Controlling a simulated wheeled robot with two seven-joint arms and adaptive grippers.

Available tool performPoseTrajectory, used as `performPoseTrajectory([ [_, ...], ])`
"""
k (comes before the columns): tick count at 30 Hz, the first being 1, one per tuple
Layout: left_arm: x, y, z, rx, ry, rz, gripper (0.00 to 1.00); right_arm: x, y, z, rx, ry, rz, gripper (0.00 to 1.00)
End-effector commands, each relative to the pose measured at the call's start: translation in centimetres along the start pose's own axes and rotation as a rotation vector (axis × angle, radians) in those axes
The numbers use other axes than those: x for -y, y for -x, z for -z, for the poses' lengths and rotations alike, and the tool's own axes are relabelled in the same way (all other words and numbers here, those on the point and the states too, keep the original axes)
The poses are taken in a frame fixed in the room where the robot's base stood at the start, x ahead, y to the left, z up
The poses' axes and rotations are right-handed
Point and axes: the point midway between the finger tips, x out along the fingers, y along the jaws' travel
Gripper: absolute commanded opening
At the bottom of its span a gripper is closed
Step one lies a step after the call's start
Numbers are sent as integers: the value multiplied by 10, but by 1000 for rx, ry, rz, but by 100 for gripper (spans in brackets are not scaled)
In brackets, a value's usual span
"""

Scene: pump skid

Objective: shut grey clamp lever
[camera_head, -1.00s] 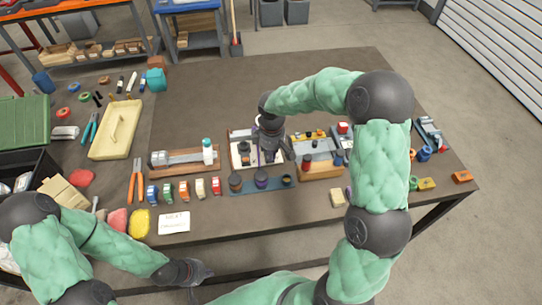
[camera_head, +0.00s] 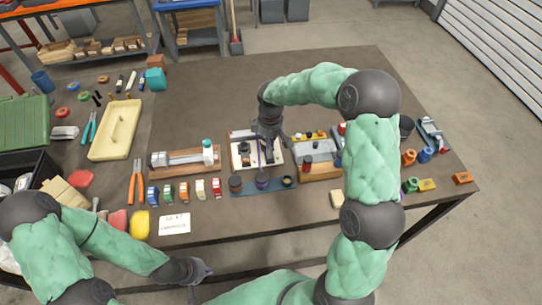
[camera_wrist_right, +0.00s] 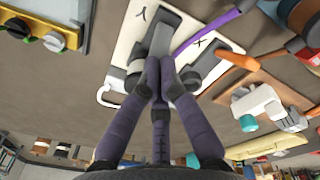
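In the head view the right gripper (camera_head: 268,140) hides part of the plate. My left gripper (camera_head: 206,271) hangs near the front edge, away from the clamps; its opening is unclear.
A wooden-based fixture (camera_head: 183,160) stands left of the plate, and a grey block fixture (camera_head: 320,168) stands to the right. A blue strip (camera_head: 246,189) with round knobs lies in front. Small coloured parts line the front. The table behind the plate is clear.

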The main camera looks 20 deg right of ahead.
Motion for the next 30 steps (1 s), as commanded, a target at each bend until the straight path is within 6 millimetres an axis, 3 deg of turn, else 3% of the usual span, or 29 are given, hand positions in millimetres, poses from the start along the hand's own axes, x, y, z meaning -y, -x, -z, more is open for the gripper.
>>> performPoseTrajectory([
  [1,0,-1,0,0,0,0,0,24,-29,-14,58,12,67,0],
  [5,0,0,0,0,0,0,0,25,-28,-14,58,12,67,0],
  [30,-15,41,-2,0,0,0,0,24,34,-12,47,16,53,0],
])
